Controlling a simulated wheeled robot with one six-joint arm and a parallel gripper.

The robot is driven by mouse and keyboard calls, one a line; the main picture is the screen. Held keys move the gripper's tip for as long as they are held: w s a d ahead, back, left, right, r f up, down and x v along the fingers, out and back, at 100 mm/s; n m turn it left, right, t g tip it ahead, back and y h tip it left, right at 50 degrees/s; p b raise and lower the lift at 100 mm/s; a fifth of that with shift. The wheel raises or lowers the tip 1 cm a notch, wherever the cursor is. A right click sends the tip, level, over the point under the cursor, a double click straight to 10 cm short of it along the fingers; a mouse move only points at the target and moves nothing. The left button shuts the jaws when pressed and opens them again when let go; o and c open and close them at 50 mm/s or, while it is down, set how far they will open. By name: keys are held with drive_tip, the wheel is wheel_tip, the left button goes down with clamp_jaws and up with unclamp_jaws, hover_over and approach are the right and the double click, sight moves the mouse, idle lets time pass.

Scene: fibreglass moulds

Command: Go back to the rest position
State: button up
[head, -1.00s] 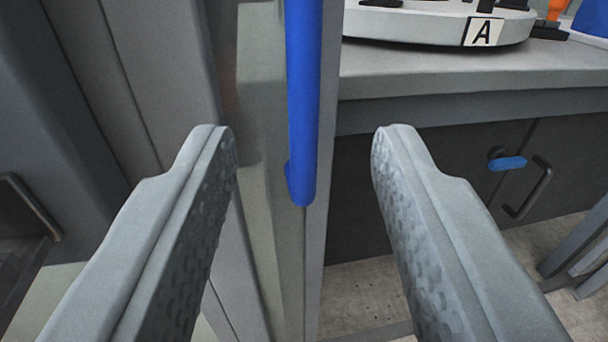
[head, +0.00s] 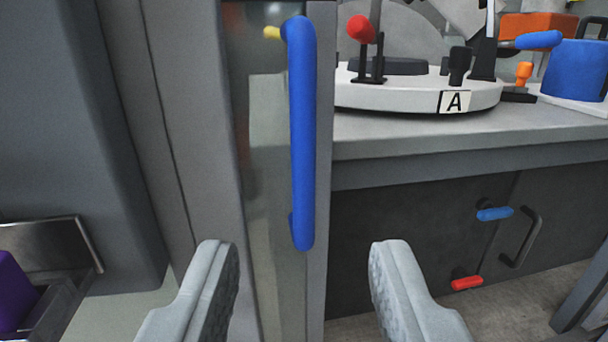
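My gripper (head: 304,255) is open and empty at the bottom of the head view, its two grey textured fingers wide apart. A vertical blue bar handle (head: 302,140) stands beyond the fingertips, on the edge of a grey-framed, glass-like door (head: 264,190). In the picture the handle's lower end sits between and just above the fingertips, and no finger touches it.
A grey workbench (head: 450,140) at the right carries a round white turntable (head: 415,97) marked A, with a red-knobbed clamp (head: 362,32), and a blue container (head: 575,70). Dark cabinet doors with blue and red latches are below. A purple object (head: 12,290) sits at lower left.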

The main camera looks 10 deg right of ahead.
drive_tip(key=s+d+r+y, duration=0.1)
drive_tip(key=s+d+r, duration=0.25)
drive_tip(key=r, duration=0.25)
drive_tip(key=s+d+r+n+y, duration=0.1)
drive_tip(key=s+d+r+y, duration=0.1)
drive_tip(key=d+r, duration=0.3)
drive_tip(key=s+d+r+y, duration=0.1)
drive_tip(key=s+d+r, duration=0.2)
drive_tip(key=r, duration=0.4)
drive_tip(key=s+d+r, duration=0.2)
drive_tip(key=s+d, duration=0.1)
drive_tip(key=s, duration=0.4)
drive_tip(key=s+d+r, duration=0.2)
drive_tip(key=s+d, duration=0.2)
drive_tip(key=s, duration=0.3)
drive_tip(key=s+d+r+h, duration=0.1)
drive_tip(key=s+d+r, duration=0.2)
drive_tip(key=s, duration=0.4)
drive_tip(key=shift+s+d+n, duration=0.15)
drive_tip(key=shift+d+n, duration=0.25)
drive_tip(key=shift+d, duration=0.15)
